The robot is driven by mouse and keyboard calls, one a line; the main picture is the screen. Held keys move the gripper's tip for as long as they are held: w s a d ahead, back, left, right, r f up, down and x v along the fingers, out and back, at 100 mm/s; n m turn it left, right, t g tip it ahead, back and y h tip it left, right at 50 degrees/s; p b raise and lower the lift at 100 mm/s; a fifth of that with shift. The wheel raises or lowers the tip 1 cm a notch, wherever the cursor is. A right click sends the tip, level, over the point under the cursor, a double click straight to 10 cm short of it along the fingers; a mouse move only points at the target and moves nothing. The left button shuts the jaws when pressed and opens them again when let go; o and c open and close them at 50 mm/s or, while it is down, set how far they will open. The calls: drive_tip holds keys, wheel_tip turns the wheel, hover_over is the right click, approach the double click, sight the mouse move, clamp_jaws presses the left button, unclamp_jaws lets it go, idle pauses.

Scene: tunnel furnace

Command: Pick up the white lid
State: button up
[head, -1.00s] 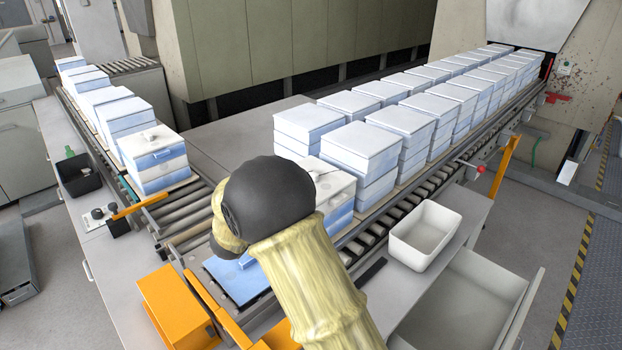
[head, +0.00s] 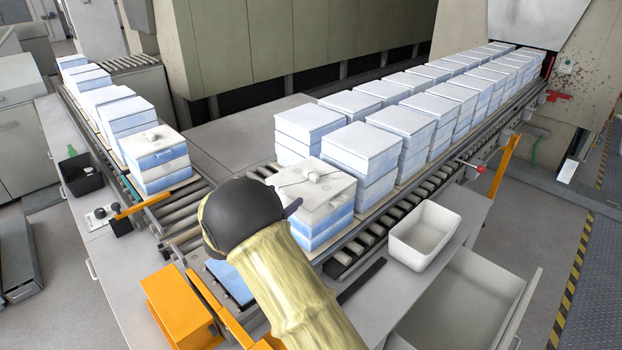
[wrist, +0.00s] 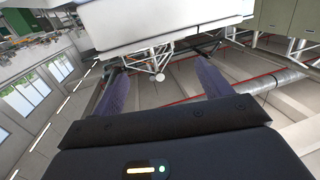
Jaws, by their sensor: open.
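A white lid (head: 312,190) with a small white knob and a thin dark line across it lies on a white and blue box stack (head: 318,236) at the near end of the right row. My gripper (wrist: 160,66) is open and empty in the wrist view, with its two purple fingers apart. In the head view my arm's dark joint hides most of it; one purple finger shows close to the lid's left front side. Whether it touches cannot be told. A white block face (wrist: 165,22) fills the top of the wrist view, beyond the fingers.
White lidded stacks (head: 360,147) stand close behind and right of the lid. Another knobbed lid (head: 152,139) tops a left stack. A white bin (head: 425,236) stands on the right bench, and an orange box (head: 178,308) at front left. Bare grey surface lies behind the rollers.

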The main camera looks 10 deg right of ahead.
sight(307, 183)
drive_tip(key=p+x, duration=0.2)
drive_tip(key=x, duration=0.5)
drive_tip(key=shift+w+d, duration=0.25)
drive_tip(key=p+x, duration=0.3)
drive_tip(key=x, duration=0.1)
drive_tip(key=shift+w+d+p, duration=0.1)
drive_tip(key=shift+w+p, duration=0.2)
drive_tip(key=shift+w, duration=0.15)
drive_tip(key=shift+w+d+f, duration=0.1)
drive_tip(key=shift+w+d, duration=0.05)
drive_tip(key=shift+w, duration=0.05)
drive_tip(key=c, duration=1.4)
drive_tip(key=shift+r, duration=0.25)
